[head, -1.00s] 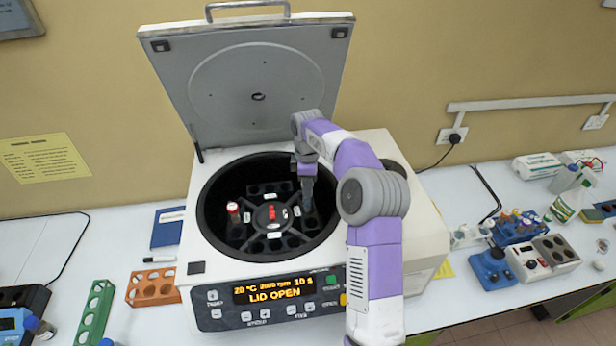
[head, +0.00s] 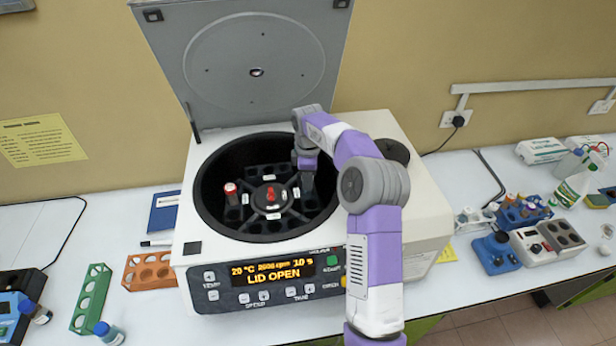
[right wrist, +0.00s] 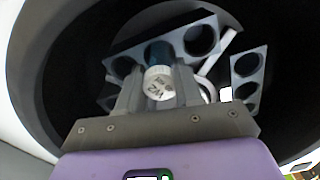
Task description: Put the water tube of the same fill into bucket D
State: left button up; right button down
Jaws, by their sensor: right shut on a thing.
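My right gripper (head: 307,172) is inside the open centrifuge bowl, over the right side of the rotor (head: 270,195). It is shut on a tube with a white, marked cap (right wrist: 158,82) and a dark blue-teal body. In the right wrist view the tube points down at a black bucket with round holes (right wrist: 200,38); I cannot tell how far it is in a hole. The bucket labels are too small to read, so I cannot tell which is bucket D. A red-and-white capped tube (head: 231,190) stands in the left bucket. My left gripper is out of view.
The centrifuge lid (head: 255,65) stands open behind the bowl. An orange rack (head: 150,272) and a green rack (head: 91,298) lie on the bench at left. A blue tube rack (head: 523,216) and small devices stand at right.

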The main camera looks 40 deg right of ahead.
jog(key=c, duration=0.7)
grip_release()
notch_tip(320, 180, up, 8)
jog(key=shift+f, duration=0.2)
